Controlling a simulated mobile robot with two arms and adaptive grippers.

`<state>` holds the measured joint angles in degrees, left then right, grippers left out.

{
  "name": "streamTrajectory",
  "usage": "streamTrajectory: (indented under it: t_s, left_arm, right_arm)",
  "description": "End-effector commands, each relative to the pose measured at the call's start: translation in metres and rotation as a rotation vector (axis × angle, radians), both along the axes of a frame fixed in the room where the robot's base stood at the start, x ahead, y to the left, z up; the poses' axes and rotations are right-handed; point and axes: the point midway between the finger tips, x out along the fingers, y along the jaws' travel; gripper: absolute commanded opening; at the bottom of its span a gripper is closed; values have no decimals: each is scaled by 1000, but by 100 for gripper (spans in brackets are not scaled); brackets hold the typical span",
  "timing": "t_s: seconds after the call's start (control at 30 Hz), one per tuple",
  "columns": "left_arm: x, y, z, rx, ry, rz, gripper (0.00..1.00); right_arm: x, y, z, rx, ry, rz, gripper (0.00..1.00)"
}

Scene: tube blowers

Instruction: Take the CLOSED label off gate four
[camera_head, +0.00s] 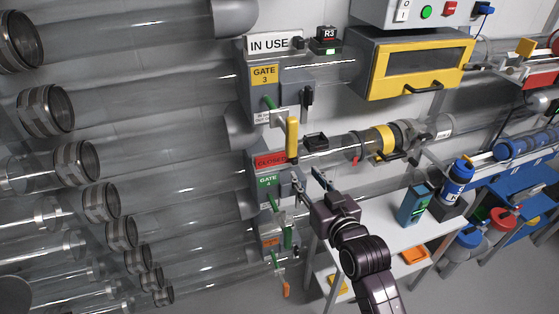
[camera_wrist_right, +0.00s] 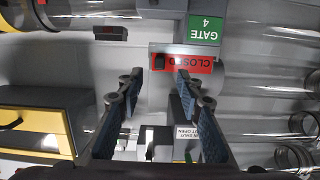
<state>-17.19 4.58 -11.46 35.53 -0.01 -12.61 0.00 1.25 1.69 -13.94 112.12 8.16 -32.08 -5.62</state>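The red CLOSED label (camera_head: 271,161) sits on the front of the grey gate four housing, just above the green GATE 4 plate (camera_head: 266,181). In the right wrist view the label (camera_wrist_right: 195,65) appears upside down, with a dark tab (camera_wrist_right: 160,62) at its left end; the green plate (camera_wrist_right: 205,29) is above it there. My right gripper (camera_head: 309,181) is just right of and slightly below the label in the head view. Its fingers (camera_wrist_right: 159,78) are spread and empty, pointing at the label and tab. The gap to the label is hard to judge. My left gripper is out of view.
Gate three (camera_head: 264,76) with its IN USE label (camera_head: 268,44) and a yellow handle (camera_head: 292,137) stand above. Clear tubes fill the left.

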Motion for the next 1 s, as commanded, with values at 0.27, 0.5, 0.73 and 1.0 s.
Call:
streamTrajectory:
  t_s: [0.27, 0.5, 0.73, 1.0]
  left_arm:
    - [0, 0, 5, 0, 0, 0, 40]
    - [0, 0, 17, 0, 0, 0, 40]
    - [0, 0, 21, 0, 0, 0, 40]
    - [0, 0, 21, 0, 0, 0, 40]
  right_arm:
    - [23, 8, 3, 3, -8, 1, 33]
    - [48, 15, 4, 3, -8, 1, 33]
    - [70, 22, -2, 2, -8, 0, 33]
    - [72, 23, -4, 2, -8, 0, 33]
